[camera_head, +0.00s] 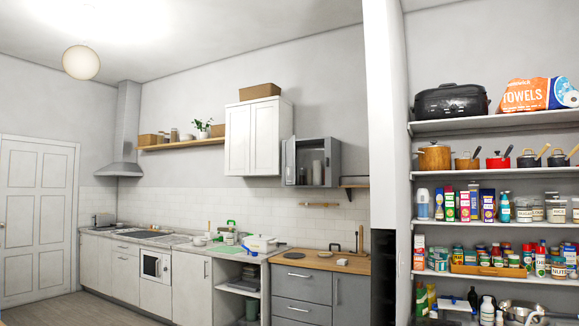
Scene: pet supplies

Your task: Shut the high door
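A grey wall cabinet (333,163) hangs high on the back wall, right of the white wall cabinet. Its front is open and some containers (317,172) show inside. Its grey door (290,161) stands swung open at the left side of the opening. The white wall cabinet (252,138) next to it has its doors shut. Neither of my grippers is in view.
A grey base cabinet (307,290) with a wooden top stands below the grey wall cabinet. A counter with a sink, pots and dishes runs left. A white pillar (383,120) and stocked shelves (500,173) stand at the right. Floor shows at the lower left.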

